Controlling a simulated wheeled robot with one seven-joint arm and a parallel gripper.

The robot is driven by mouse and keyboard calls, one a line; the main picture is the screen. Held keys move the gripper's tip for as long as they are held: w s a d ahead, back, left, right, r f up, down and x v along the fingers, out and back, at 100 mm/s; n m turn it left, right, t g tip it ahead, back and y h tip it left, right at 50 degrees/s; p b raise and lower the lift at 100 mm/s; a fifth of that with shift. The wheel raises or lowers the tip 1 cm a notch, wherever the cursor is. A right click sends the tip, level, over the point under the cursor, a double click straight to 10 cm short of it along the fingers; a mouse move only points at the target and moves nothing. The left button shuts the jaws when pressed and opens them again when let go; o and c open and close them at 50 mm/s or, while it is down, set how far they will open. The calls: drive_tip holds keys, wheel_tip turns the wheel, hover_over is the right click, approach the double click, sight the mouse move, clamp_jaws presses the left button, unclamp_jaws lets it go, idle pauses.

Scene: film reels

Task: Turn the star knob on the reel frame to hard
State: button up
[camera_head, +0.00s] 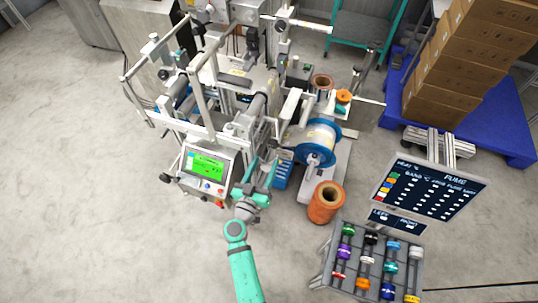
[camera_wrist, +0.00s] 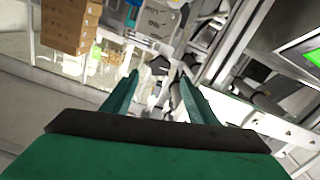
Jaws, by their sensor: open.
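The reel frame (camera_head: 322,185) stands right of the machine's screen in the head view. It carries a large spool (camera_head: 318,137) with blue flanges and pale winding. I cannot make out a star knob or its setting for certain in either view. My gripper (camera_head: 255,180) is in front of the machine, between the green screen and the blue spool. Its two teal fingers are apart in the wrist view (camera_wrist: 159,77), with nothing held between them. Small dark and grey machine parts show beyond the fingertips, but their exact shape is unclear.
A control panel (camera_head: 207,170) with a green screen is close left of my gripper. A copper-coloured reel (camera_head: 326,203) and a rack of coloured spools (camera_head: 328,262) stand to the right. Cardboard boxes (camera_head: 470,60) stand on a blue pallet (camera_head: 513,143). The floor at left is clear.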

drive_tip(key=shift+v, duration=1.75)
drive_tip(key=s+d+f+n+g+y, duration=0.1)
drive_tip(key=s+f+g+y, duration=0.15)
drive_tip(key=s, duration=0.75)
drive_tip(key=s+d+f+n+g+y, duration=0.15)
drive_tip(key=s+f, duration=0.25)
drive_tip(key=s, duration=0.5)
drive_tip(key=s+d+r+m+t+y, duration=0.1)
drive_tip(key=s+d+r+t, duration=0.1)
drive_tip(key=s+r, duration=1.3)
drive_tip(key=shift+r+m+y, duration=0.3)
drive_tip(key=shift+r+m, duration=0.05)
drive_tip(key=shift+r, duration=0.25)
